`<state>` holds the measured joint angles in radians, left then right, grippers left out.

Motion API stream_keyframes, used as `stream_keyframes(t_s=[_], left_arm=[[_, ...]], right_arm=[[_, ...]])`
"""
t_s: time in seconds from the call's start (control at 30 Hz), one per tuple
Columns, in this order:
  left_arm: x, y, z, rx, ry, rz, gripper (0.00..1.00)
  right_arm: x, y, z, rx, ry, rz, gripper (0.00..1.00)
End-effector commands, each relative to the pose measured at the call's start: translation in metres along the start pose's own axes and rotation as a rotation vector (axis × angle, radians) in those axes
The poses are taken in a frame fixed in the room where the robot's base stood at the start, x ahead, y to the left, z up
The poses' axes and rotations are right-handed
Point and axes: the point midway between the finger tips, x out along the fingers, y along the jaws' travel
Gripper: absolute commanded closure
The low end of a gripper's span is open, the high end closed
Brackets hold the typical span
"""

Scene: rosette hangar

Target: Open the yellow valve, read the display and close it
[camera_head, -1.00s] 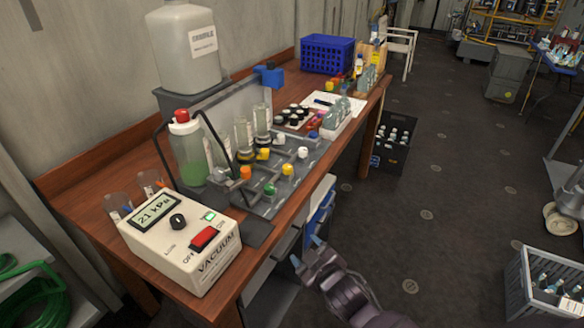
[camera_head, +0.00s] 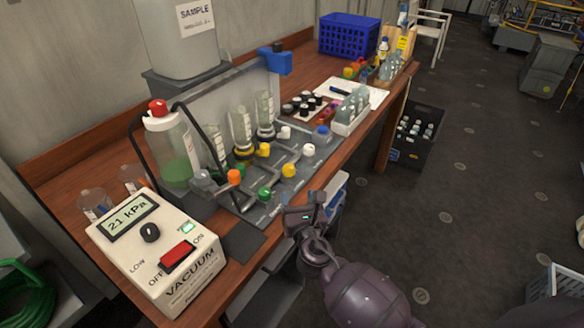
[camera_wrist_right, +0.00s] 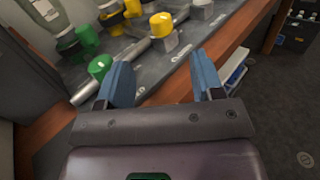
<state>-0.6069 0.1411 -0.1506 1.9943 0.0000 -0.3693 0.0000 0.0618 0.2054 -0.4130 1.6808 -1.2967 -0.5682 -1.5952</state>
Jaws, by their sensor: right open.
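The manifold plate with coloured valve knobs stands on the wooden bench. A yellow valve knob (camera_head: 289,170) sits on its front row, right of a green knob (camera_head: 264,194); another yellow knob (camera_head: 264,149) is farther back. The vacuum unit's display (camera_head: 127,216) reads 21 kPa. My right gripper (camera_head: 304,213) is just in front of the bench edge, near the front yellow knob but apart from it. In the right wrist view its blue fingers (camera_wrist_right: 162,76) are spread and empty, with the yellow knob (camera_wrist_right: 161,25) beyond them and the green knob (camera_wrist_right: 100,66) near the left finger.
The vacuum unit (camera_head: 160,260) has a red switch (camera_head: 177,255). A green-liquid bottle (camera_head: 174,155) with black tubing stands behind. Orange (camera_head: 234,176) and white (camera_head: 308,149) knobs flank the valves. A bottle rack (camera_head: 350,115) and blue basket (camera_head: 348,36) stand farther along.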

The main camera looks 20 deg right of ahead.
Motion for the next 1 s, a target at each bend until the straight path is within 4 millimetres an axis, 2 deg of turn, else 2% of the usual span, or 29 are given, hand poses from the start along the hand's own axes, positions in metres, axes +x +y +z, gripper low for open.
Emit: stream_keyframes(t_s=[0.27,0.7,1.0], left_arm=[[0.001,-0.002,0.002,0.006,-0.003,-0.001,0.57],[0.007,0.001,0.008,0.002,-0.005,0.002,0.57],[0.009,0.002,0.013,0.001,-0.009,0.003,0.57]], right_arm=[[0.009,0.000,0.000,-0.072,0.001,-0.001,0.39],[0.078,0.000,-0.001,-0.069,0.002,-0.001,0.39],[0.105,-0.001,-0.001,-0.066,0.003,-0.001,0.39]])
